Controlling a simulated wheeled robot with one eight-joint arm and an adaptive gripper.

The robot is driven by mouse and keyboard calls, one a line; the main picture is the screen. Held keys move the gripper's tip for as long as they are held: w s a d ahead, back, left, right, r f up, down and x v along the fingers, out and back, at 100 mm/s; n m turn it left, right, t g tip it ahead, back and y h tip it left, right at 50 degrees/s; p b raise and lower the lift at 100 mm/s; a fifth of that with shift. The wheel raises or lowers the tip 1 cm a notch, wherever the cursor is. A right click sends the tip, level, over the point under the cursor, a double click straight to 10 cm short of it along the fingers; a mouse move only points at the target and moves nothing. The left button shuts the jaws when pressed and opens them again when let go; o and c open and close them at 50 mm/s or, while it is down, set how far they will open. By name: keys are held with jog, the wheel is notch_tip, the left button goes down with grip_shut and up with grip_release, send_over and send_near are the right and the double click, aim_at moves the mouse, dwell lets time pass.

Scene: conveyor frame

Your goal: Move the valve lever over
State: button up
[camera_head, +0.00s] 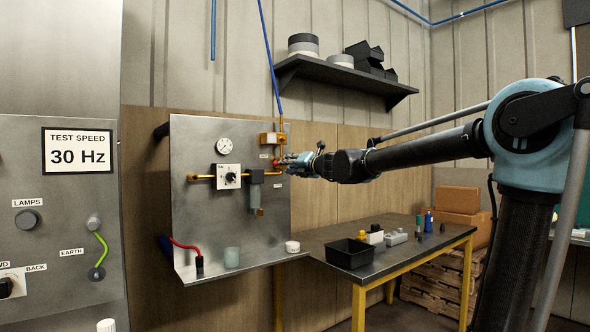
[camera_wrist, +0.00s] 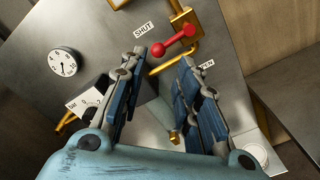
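The valve lever (camera_wrist: 174,40) is a red bar with rounded ends on the brass pipework of the grey panel (camera_head: 205,135). In the wrist view it lies just beyond my fingertips, between the SHUT label (camera_wrist: 143,29) and a second label (camera_wrist: 207,65) partly hidden by my right finger. My gripper (camera_wrist: 162,60) is open, with the fingers spread and nothing between them. The head view shows my gripper (camera_head: 287,162) side-on at the panel's right edge, by the red lever (camera_head: 277,163). I cannot tell whether a finger touches it.
A round gauge (camera_head: 224,146), a white dial box (camera_head: 229,176) and a clear filter bowl (camera_head: 255,197) are close by on the panel. A workbench (camera_head: 430,253) with a black bin (camera_head: 350,252) is at right.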

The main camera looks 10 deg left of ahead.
jog(key=shift+x, duration=4.1)
jog(key=o, duration=0.9)
jog(key=shift+s, duration=0.1)
